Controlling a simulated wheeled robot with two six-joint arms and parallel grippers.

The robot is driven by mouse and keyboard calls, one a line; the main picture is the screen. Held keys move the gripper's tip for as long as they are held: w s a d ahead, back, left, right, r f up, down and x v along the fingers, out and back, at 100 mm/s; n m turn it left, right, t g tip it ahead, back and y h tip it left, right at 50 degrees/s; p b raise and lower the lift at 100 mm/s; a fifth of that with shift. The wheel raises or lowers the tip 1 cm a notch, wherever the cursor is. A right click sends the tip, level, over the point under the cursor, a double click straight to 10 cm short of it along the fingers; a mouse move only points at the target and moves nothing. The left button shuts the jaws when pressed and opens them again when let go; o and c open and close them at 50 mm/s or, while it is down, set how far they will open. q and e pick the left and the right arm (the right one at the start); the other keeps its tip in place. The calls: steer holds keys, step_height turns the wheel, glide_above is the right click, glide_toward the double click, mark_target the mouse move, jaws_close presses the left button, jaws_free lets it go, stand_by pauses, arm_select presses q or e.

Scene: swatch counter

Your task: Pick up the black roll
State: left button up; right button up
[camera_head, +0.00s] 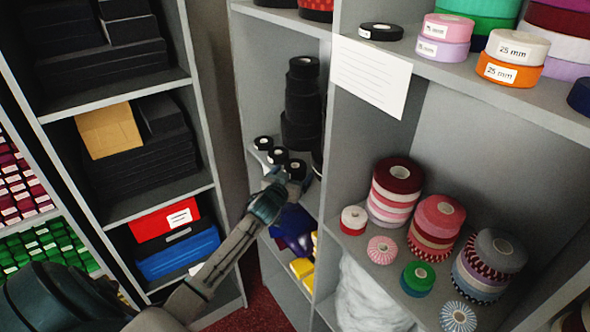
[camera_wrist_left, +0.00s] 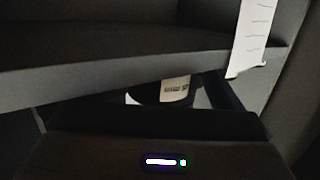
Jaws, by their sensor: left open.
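Several small black rolls stand in a row on the middle shelf in the head view: one at the back left (camera_head: 263,143), one in the middle (camera_head: 277,156) and one at the front right (camera_head: 297,169). My left gripper (camera_head: 284,177) reaches in from the lower left and is at the front of this row, close to the front rolls. In the left wrist view, a black roll (camera_wrist_left: 145,97) with a white printed label is just ahead of the open left gripper; its lower part is hidden by the gripper body. I cannot tell whether a finger touches it. My right gripper is not in view.
A grey shelf board (camera_wrist_left: 90,80) crosses the left wrist view just above the roll. Taller black stacks (camera_head: 302,105) stand behind the row. An upright divider and a hanging white paper (camera_head: 371,76) are to the right. Colored ribbon rolls (camera_head: 397,175) fill the right shelf.

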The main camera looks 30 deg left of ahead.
arm_select(q)
steer(key=c, duration=1.1)
